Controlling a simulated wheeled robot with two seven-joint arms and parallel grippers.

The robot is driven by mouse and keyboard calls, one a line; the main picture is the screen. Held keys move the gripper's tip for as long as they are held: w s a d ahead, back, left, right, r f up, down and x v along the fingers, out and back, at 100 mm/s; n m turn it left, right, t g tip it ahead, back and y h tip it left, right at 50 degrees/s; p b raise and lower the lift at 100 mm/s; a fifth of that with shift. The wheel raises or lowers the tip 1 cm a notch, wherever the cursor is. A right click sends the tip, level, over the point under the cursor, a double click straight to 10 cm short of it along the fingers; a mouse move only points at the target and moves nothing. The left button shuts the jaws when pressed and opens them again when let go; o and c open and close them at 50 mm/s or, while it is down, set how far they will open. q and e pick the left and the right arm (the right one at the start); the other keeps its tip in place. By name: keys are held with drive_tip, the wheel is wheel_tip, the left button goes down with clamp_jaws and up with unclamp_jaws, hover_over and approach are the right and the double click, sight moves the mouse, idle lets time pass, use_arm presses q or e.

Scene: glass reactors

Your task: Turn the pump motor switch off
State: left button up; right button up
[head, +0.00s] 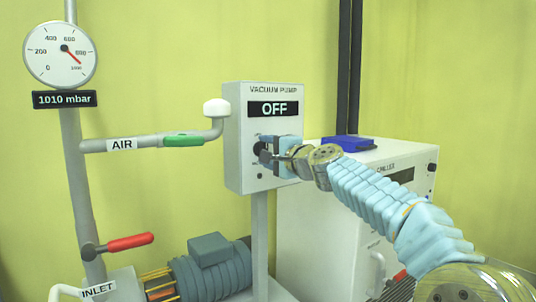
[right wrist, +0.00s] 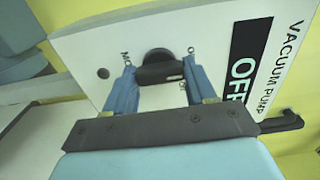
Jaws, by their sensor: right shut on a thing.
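The pump motor switch is a black rotary knob (right wrist: 160,66) on the front of the white vacuum pump box (head: 236,128). The box's black display (head: 274,109) reads OFF. My right gripper (head: 270,152) is at the knob, which it partly hides in the head view. In the right wrist view its two blue fingers stand on either side of the knob's bar, shut on it. The ON and OFF marks beside the knob are partly covered by the fingers. My left gripper is not in view.
A gauge (head: 60,54) above a 1010 mbar readout (head: 64,99) is at the left. The AIR pipe with its green handle (head: 184,140) and the red INLET handle (head: 130,242) stand left of the box. A white chiller (head: 320,220) stands behind my right arm.

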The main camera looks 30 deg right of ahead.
drive_tip(key=shift+d, duration=0.1)
idle(0.3)
drive_tip(key=o, duration=1)
drive_tip(key=shift+o, duration=0.2)
drive_tip(key=s+d+b, duration=0.1)
drive_tip(key=s+b, duration=0.1)
drive_tip(key=s, duration=1.1)
drive_tip(key=shift+s, duration=0.3)
